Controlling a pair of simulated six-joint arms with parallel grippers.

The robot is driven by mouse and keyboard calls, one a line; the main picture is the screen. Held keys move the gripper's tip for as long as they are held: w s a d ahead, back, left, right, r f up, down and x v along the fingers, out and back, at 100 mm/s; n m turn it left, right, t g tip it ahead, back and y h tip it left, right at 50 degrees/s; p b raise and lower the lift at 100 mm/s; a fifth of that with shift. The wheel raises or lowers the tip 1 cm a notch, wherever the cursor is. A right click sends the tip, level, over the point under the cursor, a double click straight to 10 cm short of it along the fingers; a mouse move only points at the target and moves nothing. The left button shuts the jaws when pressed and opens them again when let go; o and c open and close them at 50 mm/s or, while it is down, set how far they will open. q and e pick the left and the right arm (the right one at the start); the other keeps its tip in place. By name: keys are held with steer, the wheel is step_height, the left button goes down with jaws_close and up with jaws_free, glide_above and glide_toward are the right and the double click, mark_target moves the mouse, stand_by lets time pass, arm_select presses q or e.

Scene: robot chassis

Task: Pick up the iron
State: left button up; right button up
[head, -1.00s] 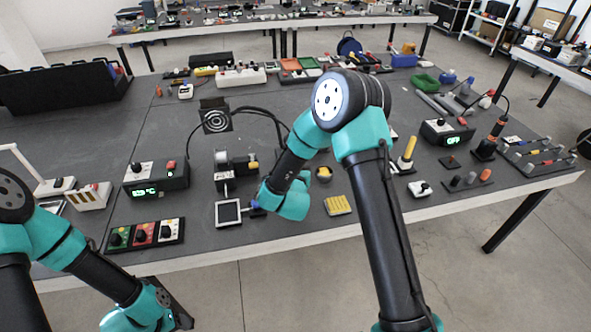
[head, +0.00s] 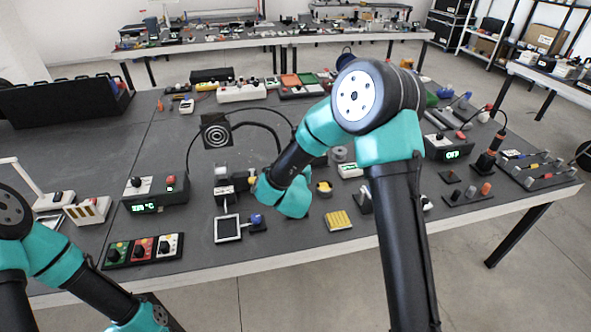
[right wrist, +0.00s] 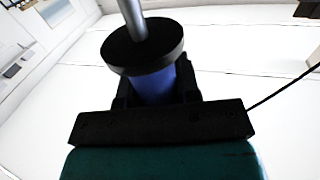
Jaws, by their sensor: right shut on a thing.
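The iron (right wrist: 153,86) shows in the right wrist view as a blue handle with a black round collar and a metal shaft pointing up out of the picture. My right gripper (right wrist: 156,96) is shut around the blue handle, with its dark jaws on both sides. In the head view my right wrist hangs over the middle of the table, and it hides the jaws and most of the iron. A lit station (head: 157,195) stands left of it, and a black cable (head: 257,124) arcs toward my right wrist. My left arm is at the lower left; its fingers are out of view.
A white-framed pad (head: 228,229) and a small black block with a blue knob (head: 256,219) lie close below my right wrist. A yellow sponge-like block (head: 338,220) is to the right. A second station (head: 450,147) and an orange-handled tool (head: 496,139) stand farther right.

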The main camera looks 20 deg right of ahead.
steer(key=shift+r, duration=0.95)
steer(key=shift+d, duration=0.1)
